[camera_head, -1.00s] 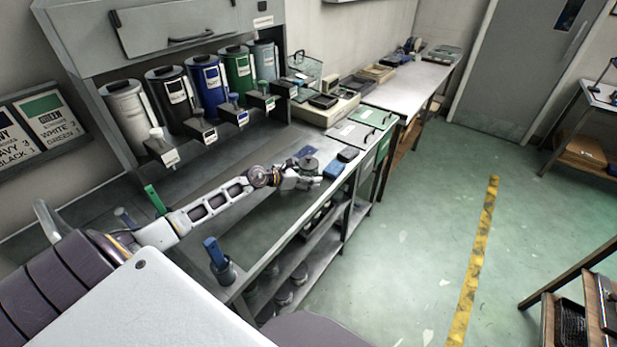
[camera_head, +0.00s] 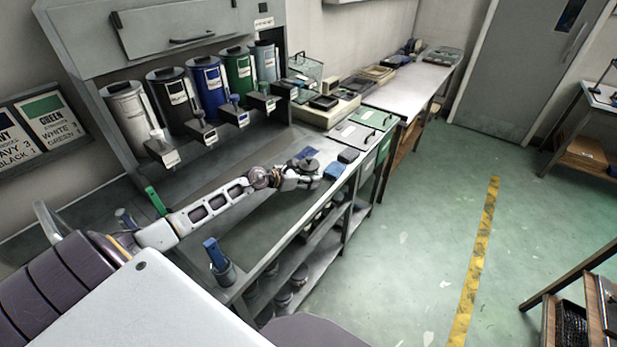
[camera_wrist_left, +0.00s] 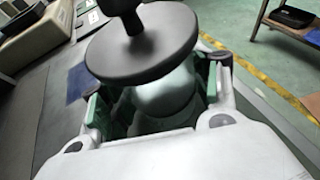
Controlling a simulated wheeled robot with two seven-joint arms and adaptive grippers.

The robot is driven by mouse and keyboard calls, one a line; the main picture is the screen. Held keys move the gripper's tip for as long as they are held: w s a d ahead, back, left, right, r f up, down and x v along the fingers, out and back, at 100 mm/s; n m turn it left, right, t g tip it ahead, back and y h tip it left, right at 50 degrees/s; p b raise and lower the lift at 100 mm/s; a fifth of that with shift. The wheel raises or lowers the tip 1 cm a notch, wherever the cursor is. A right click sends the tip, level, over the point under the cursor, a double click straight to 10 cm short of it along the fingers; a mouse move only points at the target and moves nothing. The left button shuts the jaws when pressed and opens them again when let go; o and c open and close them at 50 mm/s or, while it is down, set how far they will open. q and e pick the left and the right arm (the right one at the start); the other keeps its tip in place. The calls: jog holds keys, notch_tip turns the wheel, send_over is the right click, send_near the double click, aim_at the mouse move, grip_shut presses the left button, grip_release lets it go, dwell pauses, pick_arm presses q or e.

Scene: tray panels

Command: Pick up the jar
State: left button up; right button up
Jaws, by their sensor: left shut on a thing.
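The jar has a wide dark round lid with a knob and a pale, rounded body. It stands out in the left wrist view (camera_wrist_left: 140,45), between my fingers, and is small in the head view (camera_head: 310,165). My left gripper (camera_head: 306,179) reaches across the bench from the left. In the left wrist view its green-padded fingers (camera_wrist_left: 160,105) are shut on the jar's body, below the lid. The lid hides part of the body and fingers. I cannot tell whether the jar's base touches the bench. My right gripper is not in view.
A blue block (camera_head: 337,171) and a grey block (camera_head: 348,155) lie right of the jar near the bench's front edge. A dark blue flat piece (camera_head: 307,153) lies behind it. Several coloured canisters (camera_head: 207,87) line the back. A blue-handled tool in a cup (camera_head: 219,258) stands nearer.

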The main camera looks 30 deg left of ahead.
aim_at(301, 172)
pick_arm(q)
jog(key=shift+r, duration=0.2)
